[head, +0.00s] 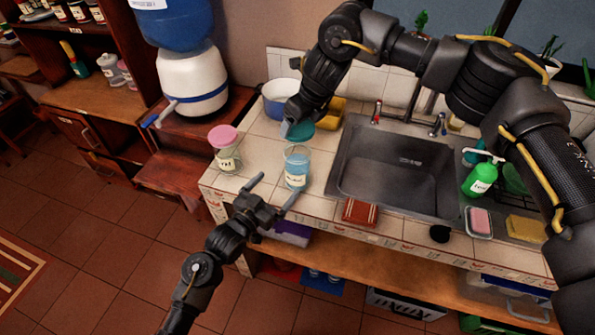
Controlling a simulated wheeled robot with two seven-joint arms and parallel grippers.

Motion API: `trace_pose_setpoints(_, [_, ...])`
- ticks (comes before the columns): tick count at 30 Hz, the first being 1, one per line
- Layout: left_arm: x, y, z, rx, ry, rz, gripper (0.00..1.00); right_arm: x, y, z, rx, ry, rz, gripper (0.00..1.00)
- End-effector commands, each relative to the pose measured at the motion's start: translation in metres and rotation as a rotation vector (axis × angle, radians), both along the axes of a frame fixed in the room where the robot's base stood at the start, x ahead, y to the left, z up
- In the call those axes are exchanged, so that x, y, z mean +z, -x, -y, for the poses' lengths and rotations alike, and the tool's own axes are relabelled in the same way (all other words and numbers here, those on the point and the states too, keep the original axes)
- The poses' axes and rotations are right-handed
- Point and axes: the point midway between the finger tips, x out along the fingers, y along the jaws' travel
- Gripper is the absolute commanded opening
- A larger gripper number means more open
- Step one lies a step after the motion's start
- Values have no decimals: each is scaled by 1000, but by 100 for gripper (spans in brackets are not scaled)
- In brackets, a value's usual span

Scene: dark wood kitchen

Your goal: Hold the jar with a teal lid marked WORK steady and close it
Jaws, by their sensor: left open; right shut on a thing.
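A clear jar with blue contents and a white label (297,168) stands upright and uncovered on the tiled counter. Its label is too small to read. The teal lid (302,131) is at my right gripper (290,127), which is shut on it just behind and above the jar, apart from its mouth. The gripper's fingers are partly hidden. My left gripper (276,188) is open and empty at the counter's front edge, its two fingers spread before the jar and a little below it in the picture.
A pink-lidded jar (226,148) stands to the left. A blue-white pot (281,98) and a yellow item (331,111) are behind. The sink (395,168) is to the right, with a red-brown sponge or cloth (361,212) at its front.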

Motion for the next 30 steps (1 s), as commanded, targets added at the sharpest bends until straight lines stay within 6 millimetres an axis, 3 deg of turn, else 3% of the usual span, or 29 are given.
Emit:
trace_pose_setpoints(18, [1,-83,54,-1,1,2,97,0,0,0,0,0,0,53])
trace_pose_setpoints(30, [1,-97,63,0,0,1,97,0,0,0,0,0,0,53])
